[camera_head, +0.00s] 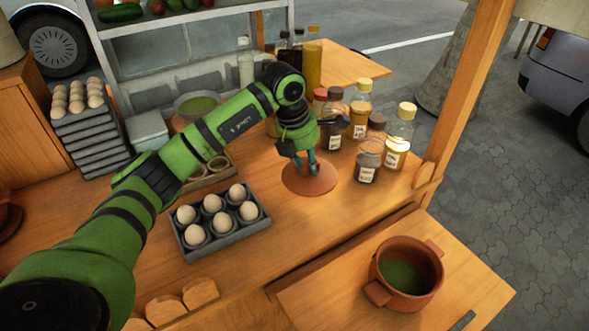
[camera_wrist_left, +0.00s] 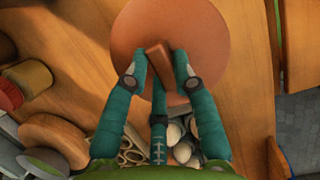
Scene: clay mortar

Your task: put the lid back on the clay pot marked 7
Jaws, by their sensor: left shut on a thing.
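The clay lid (camera_head: 308,179) is a flat reddish-brown disc at the middle of the wooden counter, right of the egg tray. My left gripper (camera_head: 308,165) is over it, pointing down. In the left wrist view the fingers (camera_wrist_left: 160,75) are shut around the bar-shaped handle on the lid (camera_wrist_left: 200,30). I cannot tell whether the lid touches the counter. The clay pot (camera_head: 407,272) stands uncovered on the lower front shelf at the right, with green contents and two side handles. No number 7 is visible on it. My right gripper is not in view.
A grey egg tray (camera_head: 241,224) with several eggs sits left of the lid. Several sauce bottles (camera_head: 369,155) stand close behind and right of it. A wooden post (camera_head: 470,80) rises at the right. Bread slices (camera_head: 168,307) lie at the front edge.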

